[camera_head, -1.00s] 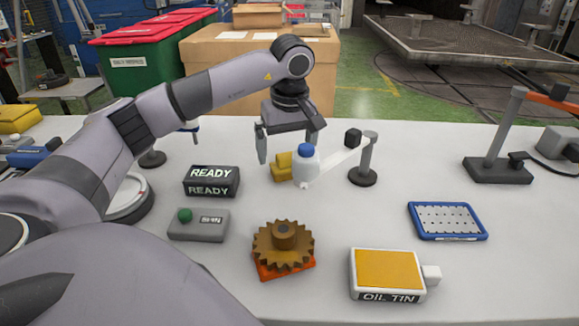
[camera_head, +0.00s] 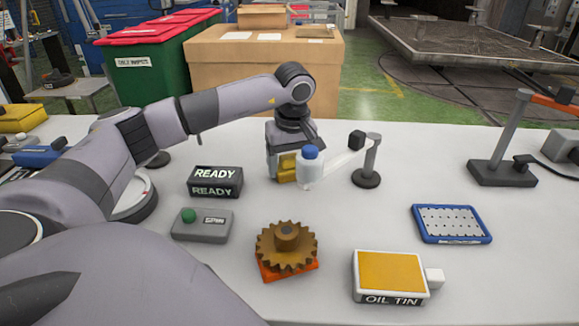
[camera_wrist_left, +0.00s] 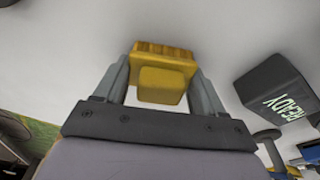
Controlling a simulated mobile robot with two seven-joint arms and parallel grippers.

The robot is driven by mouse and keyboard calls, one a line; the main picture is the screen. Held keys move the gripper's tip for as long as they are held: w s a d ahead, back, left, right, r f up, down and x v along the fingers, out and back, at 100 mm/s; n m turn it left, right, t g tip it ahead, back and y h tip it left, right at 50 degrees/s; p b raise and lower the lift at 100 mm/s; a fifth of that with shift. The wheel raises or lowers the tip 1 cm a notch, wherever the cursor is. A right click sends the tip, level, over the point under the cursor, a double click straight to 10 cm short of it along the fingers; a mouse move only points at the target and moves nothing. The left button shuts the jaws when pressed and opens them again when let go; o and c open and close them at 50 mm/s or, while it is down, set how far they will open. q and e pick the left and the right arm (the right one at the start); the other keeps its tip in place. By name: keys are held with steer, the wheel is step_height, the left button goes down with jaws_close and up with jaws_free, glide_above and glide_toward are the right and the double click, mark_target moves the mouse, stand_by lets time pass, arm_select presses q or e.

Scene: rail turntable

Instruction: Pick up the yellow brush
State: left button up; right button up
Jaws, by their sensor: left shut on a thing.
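The yellow brush (camera_head: 287,168) is on the white table behind a white bottle-like piece with a blue cap, which hides part of it in the head view. In the left wrist view the yellow brush (camera_wrist_left: 163,75) sits between the two grey fingers. My left gripper (camera_head: 283,172) is shut on it, pointing down at the table; its fingertips also show in the left wrist view (camera_wrist_left: 160,80). Whether the brush still touches the table is hard to tell. My right gripper is not in view.
The white piece with the blue cap (camera_head: 311,168) stands close in front, on an arm from a grey post (camera_head: 369,165).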

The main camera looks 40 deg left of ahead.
mark_target(289, 155)
arm_select(q)
steer(key=shift+r, duration=0.1)
step_height(289, 155, up, 20)
steer(key=p, duration=0.4)
stand_by(0.4)
steer(key=o, duration=0.4)
steer(key=shift+c, duration=1)
